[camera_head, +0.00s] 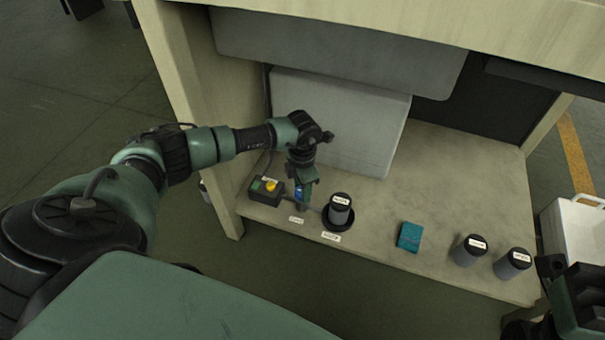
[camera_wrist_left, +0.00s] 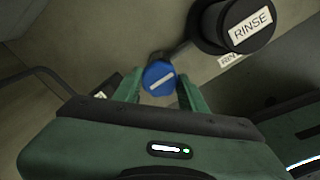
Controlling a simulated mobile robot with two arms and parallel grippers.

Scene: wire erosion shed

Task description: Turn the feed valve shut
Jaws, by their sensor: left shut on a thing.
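The feed valve shows as a small blue knob (camera_head: 299,196) near the front edge of the shelf, with a pale label (camera_head: 296,220) in front of it, too small to read. In the left wrist view the blue knob (camera_wrist_left: 158,78) has a white line across its face, slightly tilted, rising to the right. My left gripper (camera_head: 301,191) points down from above and is shut on the knob. Its green fingers (camera_wrist_left: 158,92) stand on either side of it. At the right edge of the head view only part of my right arm shows; its fingers are not visible.
A grey cylinder labelled RINSE (camera_head: 339,207) stands close right of the knob in a black ring. A black box with a yellow button (camera_head: 270,186) is close left. A teal block (camera_head: 409,237) and two grey cylinders (camera_head: 468,250) (camera_head: 512,263) stand farther right. A grey panel (camera_head: 340,125) rises behind.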

